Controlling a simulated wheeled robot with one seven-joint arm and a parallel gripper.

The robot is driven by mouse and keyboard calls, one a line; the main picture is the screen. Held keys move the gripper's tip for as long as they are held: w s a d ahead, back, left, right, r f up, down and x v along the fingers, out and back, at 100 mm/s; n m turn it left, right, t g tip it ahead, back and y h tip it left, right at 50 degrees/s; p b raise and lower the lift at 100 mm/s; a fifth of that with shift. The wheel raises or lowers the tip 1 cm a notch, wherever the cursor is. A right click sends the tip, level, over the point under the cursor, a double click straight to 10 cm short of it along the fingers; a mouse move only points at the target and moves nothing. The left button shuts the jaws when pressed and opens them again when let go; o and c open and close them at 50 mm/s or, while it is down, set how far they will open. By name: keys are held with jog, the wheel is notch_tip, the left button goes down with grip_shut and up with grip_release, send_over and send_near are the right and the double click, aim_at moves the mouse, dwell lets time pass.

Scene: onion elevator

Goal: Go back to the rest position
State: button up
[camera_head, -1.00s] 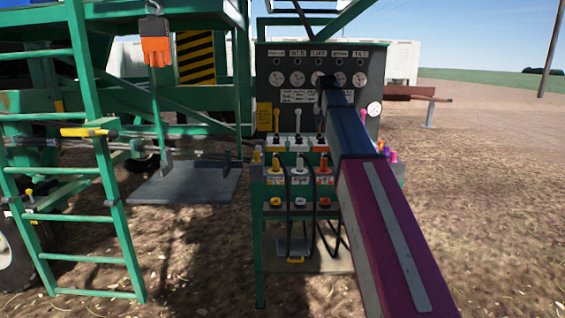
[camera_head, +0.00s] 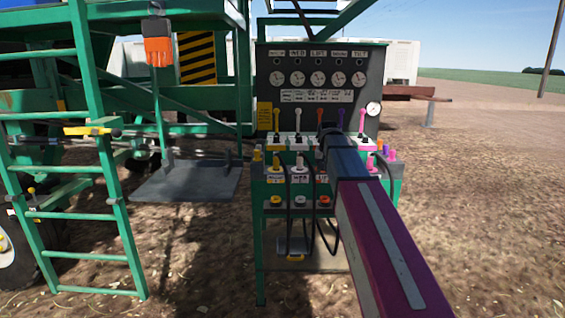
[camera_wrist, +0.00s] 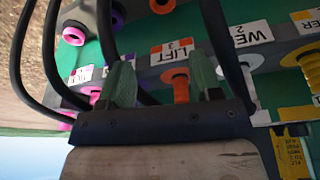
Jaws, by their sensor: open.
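My gripper (camera_wrist: 161,82) shows in the wrist view with its two green fingers apart. An orange lever (camera_wrist: 181,86) appears between the fingers, near a label reading LIFT 3 (camera_wrist: 171,52); I cannot tell whether they touch it. In the head view my dark blue and maroon arm reaches to the control stand, and the gripper is hidden behind its end. The control panel (camera_head: 318,96) is upright, with a row of gauges and several coloured levers below, including a yellow one (camera_head: 277,119) and a white one (camera_head: 298,121).
Black hoses (camera_wrist: 104,38) loop close beside the gripper. A grey plate (camera_head: 187,181) lies left of the stand. Open dirt ground (camera_head: 490,190) is free on the right.

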jog(key=s+f+n+g, duration=0.1)
jog(key=s+f, duration=1.2)
jog(key=f, duration=0.3)
jog(key=s+f+n+g, duration=0.1)
jog(key=s+f+g, duration=0.1)
jog(key=s+f, duration=1.2)
notch_tip(320, 180, down, 2)
jog(key=shift+d+f+y, duration=0.25)
jog(key=shift+d+y, duration=0.1)
jog(key=shift+y, duration=0.05)
